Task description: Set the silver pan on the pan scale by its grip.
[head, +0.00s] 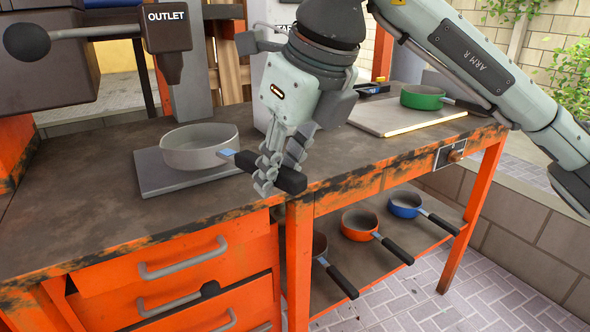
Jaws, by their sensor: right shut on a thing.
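The silver pan (201,149) is at the left of the workbench in the head view, upright and level. It is on or just above a dark grey flat plate (168,184) that looks like the pan scale; I cannot tell whether they touch. Its black grip (291,180) points right, past the plate's edge, with a blue part (228,153) near the bowl. My right gripper (272,168) is shut on this grip from above. The fingers hide part of the grip. My left gripper is not in view.
A green pan (422,97) sits on a lighter plate (385,122) at the right. An outlet fixture (167,27) with a lever hangs over the bench at the left. Orange (359,225) and blue (405,204) pans lie on the lower shelf. The front left benchtop is clear.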

